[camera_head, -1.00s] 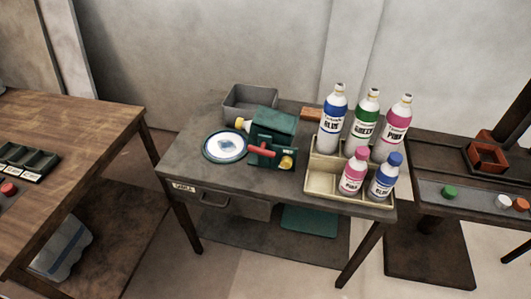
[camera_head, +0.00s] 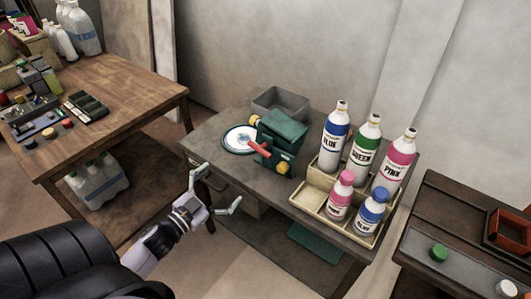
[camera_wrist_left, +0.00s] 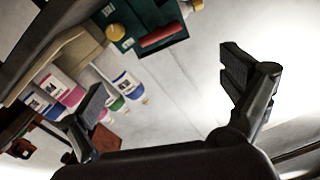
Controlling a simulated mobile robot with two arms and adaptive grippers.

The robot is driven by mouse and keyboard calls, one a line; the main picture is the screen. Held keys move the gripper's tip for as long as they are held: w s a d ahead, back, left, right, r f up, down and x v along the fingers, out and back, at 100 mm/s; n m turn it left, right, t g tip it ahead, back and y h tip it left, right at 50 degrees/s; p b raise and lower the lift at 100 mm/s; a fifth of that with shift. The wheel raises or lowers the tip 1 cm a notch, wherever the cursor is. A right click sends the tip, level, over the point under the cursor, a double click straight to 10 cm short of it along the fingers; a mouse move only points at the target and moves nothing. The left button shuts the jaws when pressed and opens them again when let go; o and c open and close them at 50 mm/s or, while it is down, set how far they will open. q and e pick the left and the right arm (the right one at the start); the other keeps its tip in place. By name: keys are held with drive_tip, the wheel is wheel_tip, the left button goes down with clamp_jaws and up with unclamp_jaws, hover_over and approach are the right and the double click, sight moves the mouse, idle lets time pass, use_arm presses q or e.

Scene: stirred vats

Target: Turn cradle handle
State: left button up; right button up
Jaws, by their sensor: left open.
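The green cradle device (camera_head: 284,130) stands on the dark grey table, with yellow knobs and a red bar handle (camera_head: 259,146) on its front. In the left wrist view the red handle (camera_wrist_left: 162,37) shows at the top on the dark green body (camera_wrist_left: 140,17), beyond the fingers. My left gripper (camera_head: 218,189) is open and empty at the table's front left edge, in front of the cradle and apart from it. Its two spread fingers (camera_wrist_left: 165,88) also show in the left wrist view. My right gripper is not in view.
A white plate (camera_head: 239,139) lies left of the cradle. A grey bin (camera_head: 280,101) stands behind it. A beige rack (camera_head: 308,199) with several bottles stands to the right. A wooden table (camera_head: 120,88) is at the left and a dark bench (camera_head: 420,225) at the right.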

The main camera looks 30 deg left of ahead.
use_arm(q)
approach(257, 150)
drive_tip(key=w, duration=0.6)
drive_tip(key=w+d+p, duration=0.1)
drive_tip(key=w, duration=0.3)
drive_tip(key=shift+f, duration=0.2)
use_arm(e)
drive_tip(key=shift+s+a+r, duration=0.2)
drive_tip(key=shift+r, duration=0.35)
use_arm(q)
drive_tip(key=shift+c, duration=0.4)
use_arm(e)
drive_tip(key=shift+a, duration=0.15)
use_arm(q)
drive_tip(key=shift+c, duration=1.4)
drive_tip(key=c, duration=0.6)
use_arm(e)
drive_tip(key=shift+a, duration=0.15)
